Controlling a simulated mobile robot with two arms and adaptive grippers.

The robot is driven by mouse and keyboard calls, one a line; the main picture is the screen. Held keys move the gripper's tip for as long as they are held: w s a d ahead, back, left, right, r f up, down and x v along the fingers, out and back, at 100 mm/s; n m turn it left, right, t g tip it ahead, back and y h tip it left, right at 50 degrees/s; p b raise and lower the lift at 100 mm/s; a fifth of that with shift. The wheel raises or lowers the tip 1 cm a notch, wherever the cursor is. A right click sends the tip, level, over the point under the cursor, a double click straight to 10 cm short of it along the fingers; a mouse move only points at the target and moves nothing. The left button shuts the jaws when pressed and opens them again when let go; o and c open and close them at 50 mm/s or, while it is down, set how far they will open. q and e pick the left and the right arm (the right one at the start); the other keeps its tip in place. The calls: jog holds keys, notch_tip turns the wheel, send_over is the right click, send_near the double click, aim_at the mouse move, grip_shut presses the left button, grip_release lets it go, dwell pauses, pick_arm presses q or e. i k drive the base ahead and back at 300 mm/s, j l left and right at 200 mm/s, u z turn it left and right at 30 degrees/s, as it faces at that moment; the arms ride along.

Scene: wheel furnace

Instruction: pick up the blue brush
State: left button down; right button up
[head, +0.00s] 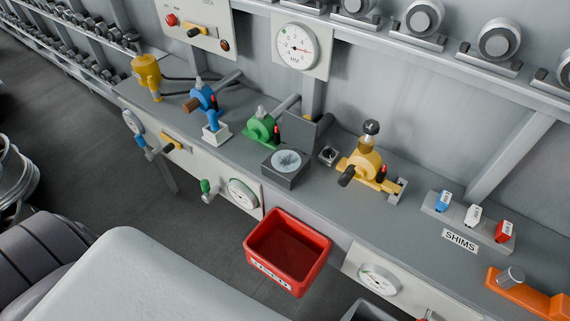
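A small blue upright object (212,120), which may be the blue brush, stands in or on a white block (217,134) on the grey bench, left of centre in the head view. It is too small to make out bristles. Just behind it is a larger blue device (203,97) with a brown handle and a red part. Neither of my grippers is in view, and nothing is seen touching the blue object.
Green (262,130) and yellow (366,165) devices stand farther right on the grey bench (330,205). A dark block (287,166) sits between them. An empty-looking red bin (262,224) is at the bench front. A shims rack (466,221) is at right.

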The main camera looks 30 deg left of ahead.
aim_at(212, 116)
jog(key=u, duration=1.4)
